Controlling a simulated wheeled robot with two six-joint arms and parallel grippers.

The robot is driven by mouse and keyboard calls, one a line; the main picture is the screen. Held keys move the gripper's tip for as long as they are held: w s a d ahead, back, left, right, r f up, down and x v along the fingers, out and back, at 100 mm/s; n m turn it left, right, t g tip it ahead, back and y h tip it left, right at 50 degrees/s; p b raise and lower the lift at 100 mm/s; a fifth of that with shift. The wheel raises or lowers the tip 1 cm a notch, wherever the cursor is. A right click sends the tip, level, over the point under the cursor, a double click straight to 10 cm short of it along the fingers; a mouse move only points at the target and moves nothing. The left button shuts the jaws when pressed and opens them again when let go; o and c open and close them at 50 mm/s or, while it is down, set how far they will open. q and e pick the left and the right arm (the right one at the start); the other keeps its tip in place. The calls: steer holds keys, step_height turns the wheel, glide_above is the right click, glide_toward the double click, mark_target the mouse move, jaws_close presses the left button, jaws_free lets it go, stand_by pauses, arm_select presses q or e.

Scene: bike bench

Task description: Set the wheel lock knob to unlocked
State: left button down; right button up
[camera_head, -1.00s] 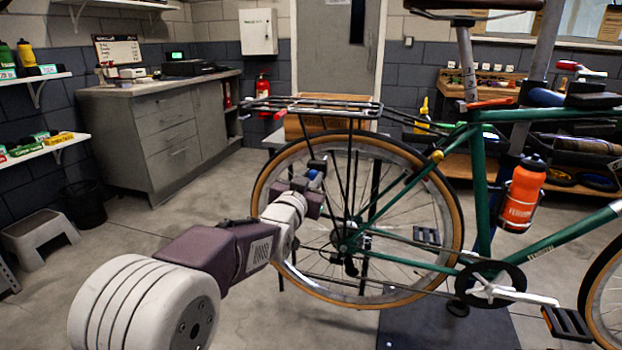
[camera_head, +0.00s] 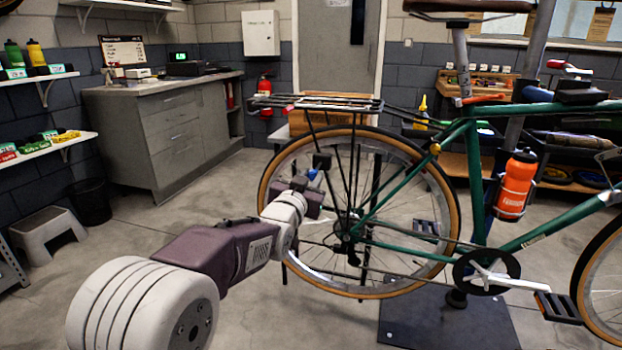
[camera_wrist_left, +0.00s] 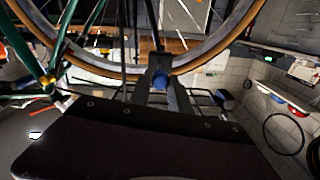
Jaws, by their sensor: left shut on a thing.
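The wheel lock knob is a small blue piece (camera_head: 312,174) beside the rear wheel (camera_head: 452,185) of the green bike, below a small dark block (camera_head: 321,160). It also shows blue in the left wrist view (camera_wrist_left: 161,82), between the fingertips. My left gripper (camera_head: 308,182) reaches it from the lower left and is shut on it. In the left wrist view its two dark fingers (camera_wrist_left: 161,90) close in on the knob. The knob's pointer and markings are too small or covered, so its setting cannot be told. My right gripper is not in view.
The rear rack (camera_head: 330,102) sits above the wheel, and spokes and thin stays lie close to my gripper. The crank (camera_head: 487,272) and an orange bottle (camera_head: 516,185) are further right.

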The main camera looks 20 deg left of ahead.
arm_select(q)
steer(key=shift+s, duration=0.35)
steer(key=shift+w+f, duration=0.1)
steer(key=shift+w, duration=0.1)
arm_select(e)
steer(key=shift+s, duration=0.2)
arm_select(q)
steer(key=c, duration=1.2)
jaws_free()
steer(key=s+p, duration=0.2)
steer(key=s, duration=0.7)
steer(key=shift+a, duration=0.15)
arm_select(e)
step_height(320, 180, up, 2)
